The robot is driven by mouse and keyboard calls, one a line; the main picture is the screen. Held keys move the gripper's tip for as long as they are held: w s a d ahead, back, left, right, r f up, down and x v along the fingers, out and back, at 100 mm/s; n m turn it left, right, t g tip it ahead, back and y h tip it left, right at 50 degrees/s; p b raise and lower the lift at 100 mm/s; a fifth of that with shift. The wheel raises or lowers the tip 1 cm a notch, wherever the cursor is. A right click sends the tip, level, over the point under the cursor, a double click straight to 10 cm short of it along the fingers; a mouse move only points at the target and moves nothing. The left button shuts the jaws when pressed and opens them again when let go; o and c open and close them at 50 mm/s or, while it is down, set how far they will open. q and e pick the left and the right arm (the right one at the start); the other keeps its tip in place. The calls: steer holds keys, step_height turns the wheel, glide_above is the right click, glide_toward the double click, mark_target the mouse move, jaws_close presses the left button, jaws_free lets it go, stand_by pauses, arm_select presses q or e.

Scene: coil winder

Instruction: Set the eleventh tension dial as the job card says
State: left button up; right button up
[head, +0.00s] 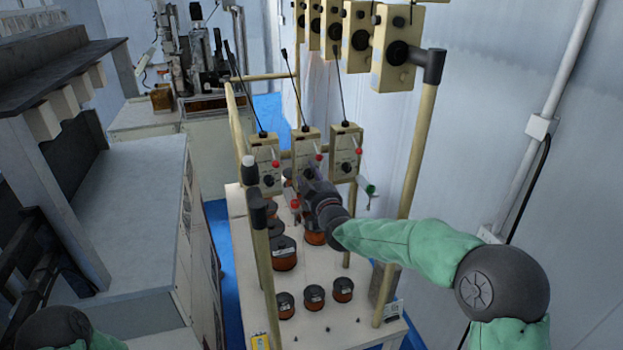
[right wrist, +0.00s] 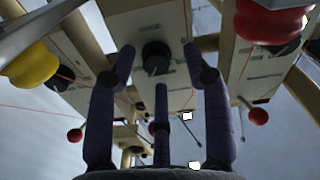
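Cream tension boxes with black dials stand on the rack; the middle box of the lower front row (head: 306,150) is just beyond my right gripper (head: 308,188). In the right wrist view, a black dial (right wrist: 155,57) on a cream box shows between the spread fingers of that gripper (right wrist: 158,75). The fingers look open, with nothing held; I cannot tell whether they touch the dial. A small card (head: 394,310) is at the rack's front right foot, its text too small to read. Dial numbers and settings are unreadable. My left gripper is out of view.
An upper row of cream boxes (head: 390,50) hangs above. Wire spools (head: 284,252) stand on the bench below. Rack posts (head: 415,150) rise beside my right arm. A yellow knob (right wrist: 30,66) and a red knob (right wrist: 268,20) flank the fingers. A grey cabinet is left.

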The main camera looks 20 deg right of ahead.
steer(key=shift+d+f, duration=0.1)
steer(key=shift+s, duration=0.25)
steer(key=s, duration=1.1)
steer(key=shift+s+d, duration=0.15)
steer(key=shift+s, duration=0.1)
